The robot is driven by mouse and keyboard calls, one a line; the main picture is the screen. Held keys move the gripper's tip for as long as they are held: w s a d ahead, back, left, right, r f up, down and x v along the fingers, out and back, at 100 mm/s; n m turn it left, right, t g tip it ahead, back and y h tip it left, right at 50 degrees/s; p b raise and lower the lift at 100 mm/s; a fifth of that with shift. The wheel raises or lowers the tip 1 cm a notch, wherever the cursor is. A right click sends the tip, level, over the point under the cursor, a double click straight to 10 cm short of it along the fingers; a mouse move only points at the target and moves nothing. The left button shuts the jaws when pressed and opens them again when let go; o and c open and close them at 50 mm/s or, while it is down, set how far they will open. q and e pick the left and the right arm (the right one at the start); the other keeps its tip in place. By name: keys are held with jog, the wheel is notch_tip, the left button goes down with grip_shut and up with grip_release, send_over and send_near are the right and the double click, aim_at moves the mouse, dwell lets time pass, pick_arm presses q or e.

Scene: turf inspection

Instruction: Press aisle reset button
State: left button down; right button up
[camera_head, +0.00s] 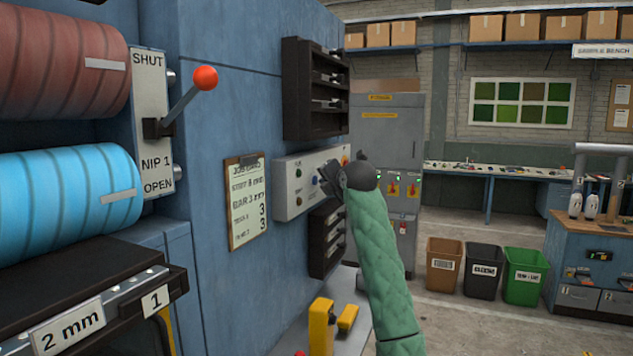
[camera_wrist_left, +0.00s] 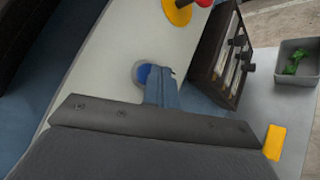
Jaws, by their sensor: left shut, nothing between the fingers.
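A pale grey control box (camera_head: 290,193) with small buttons is fixed to the blue machine wall. My left gripper (camera_head: 326,180) is at the right part of this box, its fingers shut and empty. In the left wrist view, the shut fingertips (camera_wrist_left: 163,73) lie over the right part of a round blue button (camera_wrist_left: 145,75) with a pale rim. I cannot tell whether they touch it or whether it is pressed in. A red button on a yellow base (camera_wrist_left: 178,10) is farther along the same panel. Button labels are not readable. My right gripper is not in view.
Dark racks sit above (camera_head: 316,90) and below (camera_head: 326,238) the control box. A red-knobbed lever (camera_head: 205,78) and a job card (camera_head: 246,200) are to the left. A grey bin (camera_wrist_left: 297,65) with something green shows in the wrist view. Coloured bins (camera_head: 483,270) stand at the back right.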

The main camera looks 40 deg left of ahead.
pick_arm(q)
jog(key=shift+w+d, duration=0.1)
jog(key=shift+d, duration=0.3)
jog(key=shift+w+d+b, duration=0.2)
jog(key=shift+d, duration=0.6)
jog(key=shift+w+d+b, duration=0.15)
jog(key=shift+d+b, duration=0.05)
jog(key=shift+d, duration=0.6)
jog(key=shift+w+d+b, duration=0.2)
jog(key=shift+d, duration=0.6)
